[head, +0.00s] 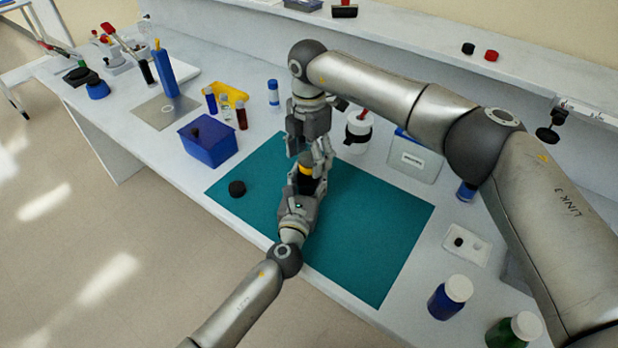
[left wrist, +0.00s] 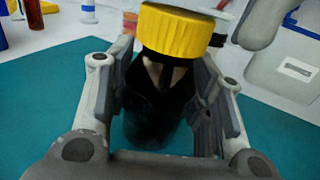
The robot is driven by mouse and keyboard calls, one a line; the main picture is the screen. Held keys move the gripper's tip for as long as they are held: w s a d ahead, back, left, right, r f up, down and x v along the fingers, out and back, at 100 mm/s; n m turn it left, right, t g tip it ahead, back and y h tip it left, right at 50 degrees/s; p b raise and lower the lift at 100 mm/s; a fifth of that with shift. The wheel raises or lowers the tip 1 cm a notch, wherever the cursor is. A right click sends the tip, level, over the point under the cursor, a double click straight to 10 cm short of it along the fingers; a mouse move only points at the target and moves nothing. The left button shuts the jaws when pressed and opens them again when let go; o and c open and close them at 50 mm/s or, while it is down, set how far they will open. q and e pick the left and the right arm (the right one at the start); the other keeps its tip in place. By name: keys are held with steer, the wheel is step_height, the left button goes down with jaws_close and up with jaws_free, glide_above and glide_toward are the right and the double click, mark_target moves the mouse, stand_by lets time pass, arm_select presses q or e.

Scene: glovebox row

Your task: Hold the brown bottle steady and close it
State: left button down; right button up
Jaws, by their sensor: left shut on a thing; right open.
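The brown bottle (left wrist: 155,115) stands between the fingers of my left gripper (head: 305,192), which is shut on it over the teal mat (head: 375,215). It looks very dark in the left wrist view and is mostly hidden in the head view. A ribbed yellow cap (left wrist: 178,30) is at the bottle's top; it also shows in the head view (head: 305,170). I cannot tell whether it is fully seated. My right gripper (head: 318,157) is open, pointing down right at the yellow cap. A black cap (head: 237,188) lies on the mat to the left.
A blue box (head: 208,142) stands left of the mat, and a white jar (head: 358,132) behind it. A grey scale-like box (head: 413,160) stands at the back right. A blue bottle (head: 450,297) and a green bottle (head: 513,331) stand front right. The mat's right half is clear.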

step_height(320, 180, up, 11)
steer(key=shift+f, duration=0.15)
arm_select(q)
steer(key=c, duration=0.6)
jaws_free()
steer(key=shift+s, duration=0.1)
steer(key=v, duration=1.1)
steer(key=shift+s+a, duration=0.15)
steer(key=shift+s, duration=0.25)
